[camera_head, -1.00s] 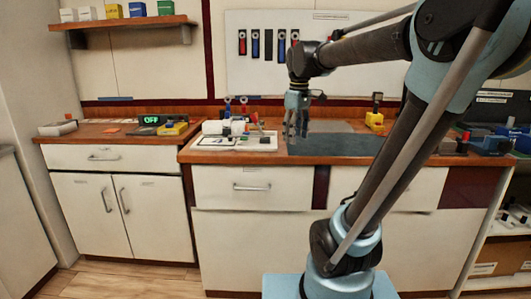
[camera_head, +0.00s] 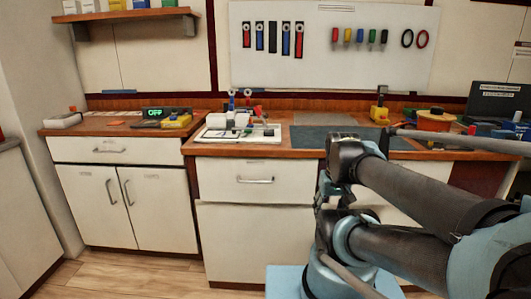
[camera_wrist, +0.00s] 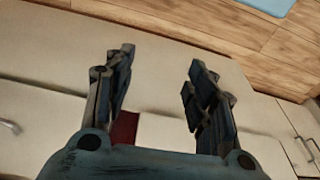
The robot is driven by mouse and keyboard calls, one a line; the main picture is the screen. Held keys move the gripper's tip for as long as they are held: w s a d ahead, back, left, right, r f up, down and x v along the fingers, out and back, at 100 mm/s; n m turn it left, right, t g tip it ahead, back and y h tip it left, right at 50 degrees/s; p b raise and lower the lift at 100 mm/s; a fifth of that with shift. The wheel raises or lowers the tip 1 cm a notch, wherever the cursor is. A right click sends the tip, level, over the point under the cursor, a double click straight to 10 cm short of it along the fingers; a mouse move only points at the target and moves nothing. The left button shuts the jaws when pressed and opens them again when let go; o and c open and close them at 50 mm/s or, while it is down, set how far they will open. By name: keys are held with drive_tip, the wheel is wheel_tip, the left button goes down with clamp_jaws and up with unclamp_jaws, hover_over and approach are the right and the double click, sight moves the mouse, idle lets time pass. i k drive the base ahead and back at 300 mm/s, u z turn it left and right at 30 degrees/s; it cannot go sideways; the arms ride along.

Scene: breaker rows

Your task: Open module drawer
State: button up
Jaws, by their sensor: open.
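Several closed drawers show, and I cannot read their labels to tell which is the module drawer. One white drawer with a bar handle (camera_head: 255,180) is in the middle counter. A smaller one (camera_head: 105,149) is in the left cabinet. A third front (camera_head: 400,207) is partly hidden behind my arm. In the wrist view my gripper (camera_wrist: 158,78) is open and empty, its fingers spread over pale cabinet fronts. A bar handle (camera_wrist: 10,127) shows at the left edge there, away from the fingers. In the head view the fingers are largely hidden by my arm.
A white tray (camera_head: 213,134) with small parts and a dark mat (camera_head: 315,139) lie on the counter. A green-lit display (camera_head: 154,113) stands on the left counter. Tools hang on the white wall board (camera_head: 310,75). The wooden floor (camera_head: 170,277) at the left is clear.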

sight(231, 178)
drive_tip(key=u, duration=1.05)
drive_tip(key=k, duration=1.2)
drive_tip(key=z, duration=1.05)
drive_tip(key=i, duration=1)
drive_tip(key=u, duration=0.1)
